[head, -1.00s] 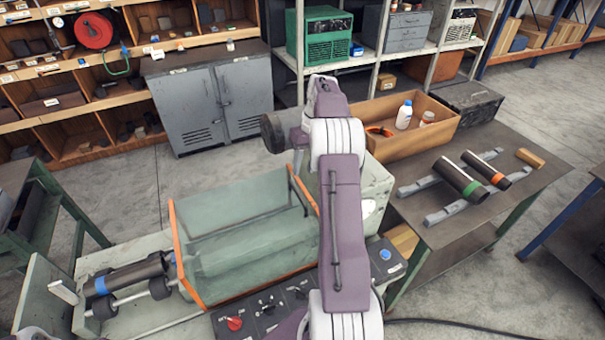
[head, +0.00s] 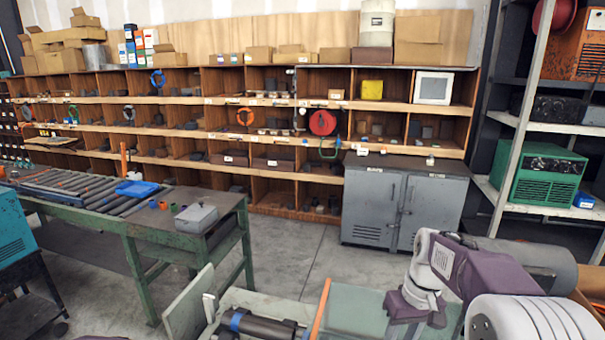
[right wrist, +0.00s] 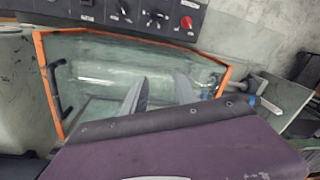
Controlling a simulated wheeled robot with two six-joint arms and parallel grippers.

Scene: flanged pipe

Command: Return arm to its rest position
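My right arm (head: 510,268), purple and white, reaches in from the lower right of the head view and bends over the machine with the orange-edged clear cover (head: 362,308). In the right wrist view my right gripper (right wrist: 160,78) shows two grey fingers apart, with nothing between them. They are seen against the clear cover, whose orange frame (right wrist: 130,34) surrounds them in the picture. How far they are from the cover I cannot tell. My left gripper is not in view.
A dark pipe with a blue band (head: 262,326) lies left of the cover. The machine's control panel (right wrist: 138,14) has a red knob. A green roller bench (head: 150,235) stands left, a grey cabinet (head: 405,205) behind. Grey floor (head: 300,255) lies open between.

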